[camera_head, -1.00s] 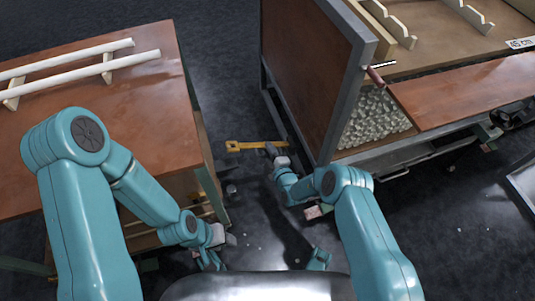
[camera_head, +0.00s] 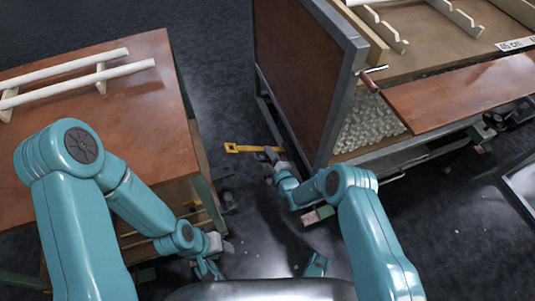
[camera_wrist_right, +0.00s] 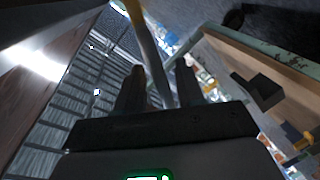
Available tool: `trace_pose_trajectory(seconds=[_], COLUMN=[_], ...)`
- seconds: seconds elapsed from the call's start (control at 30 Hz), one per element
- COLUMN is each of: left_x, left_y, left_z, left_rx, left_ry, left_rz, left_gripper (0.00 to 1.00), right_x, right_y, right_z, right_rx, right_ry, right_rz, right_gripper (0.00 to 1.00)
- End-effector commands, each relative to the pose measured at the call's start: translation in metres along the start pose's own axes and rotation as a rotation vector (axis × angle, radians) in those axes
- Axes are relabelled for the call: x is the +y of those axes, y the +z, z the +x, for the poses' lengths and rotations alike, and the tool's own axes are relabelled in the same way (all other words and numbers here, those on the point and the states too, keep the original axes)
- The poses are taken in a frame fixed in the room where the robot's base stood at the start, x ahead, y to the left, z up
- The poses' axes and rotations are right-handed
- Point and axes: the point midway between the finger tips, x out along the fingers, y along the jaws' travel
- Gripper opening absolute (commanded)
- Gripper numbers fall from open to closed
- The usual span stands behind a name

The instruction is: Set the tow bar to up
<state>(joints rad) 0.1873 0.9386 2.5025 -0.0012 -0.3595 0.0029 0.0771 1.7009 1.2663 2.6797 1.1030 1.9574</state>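The tow bar (camera_head: 247,148) is yellow with a looped outer end. It sticks out leftward, roughly level in the picture, from low on the cart (camera_head: 307,75). My right gripper (camera_head: 270,155) is at the bar's inner part, beside the cart's lower corner. In the right wrist view, a long yellowish bar (camera_wrist_right: 147,42) runs down between the two dark fingers of my right gripper (camera_wrist_right: 160,85). The fingers stand apart, with gaps beside the bar. My left gripper (camera_head: 212,264) is low beside the left table, too small to read.
A brown table (camera_head: 110,120) with white tubes on racks (camera_head: 90,76) stands at the left. The cart carries glass pieces (camera_head: 368,125) and wooden racks (camera_head: 455,15). Dark floor (camera_head: 225,70) lies between table and cart.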

Motion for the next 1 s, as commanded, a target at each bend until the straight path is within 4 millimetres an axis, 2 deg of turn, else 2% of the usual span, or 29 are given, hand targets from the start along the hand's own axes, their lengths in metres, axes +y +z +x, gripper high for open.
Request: trace_pose_trajectory(seconds=[0.4, 0.53, 0.67, 1.0], left_x=[0.0, 0.003, 0.009, 0.021], left_y=[0.0, 0.001, 0.004, 0.007], left_z=[0.0, -0.006, -0.018, -0.045], left_rx=[0.0, -0.003, -0.01, -0.018], left_ry=[0.0, 0.0, 0.001, 0.002], left_rz=[0.0, 0.002, 0.01, 0.018], left_gripper=[0.43, 0.43, 0.43, 0.43], right_x=[0.008, 0.009, 0.011, 0.006], right_y=[-0.001, -0.002, -0.003, -0.001], right_z=[0.002, -0.007, -0.033, -0.122], right_rx=[0.005, 0.003, 0.0, -0.002], right_ry=[0.017, 0.015, 0.014, 0.01], right_rz=[-0.007, -0.007, -0.004, -0.002], right_gripper=[0.38, 0.38, 0.38, 0.38])
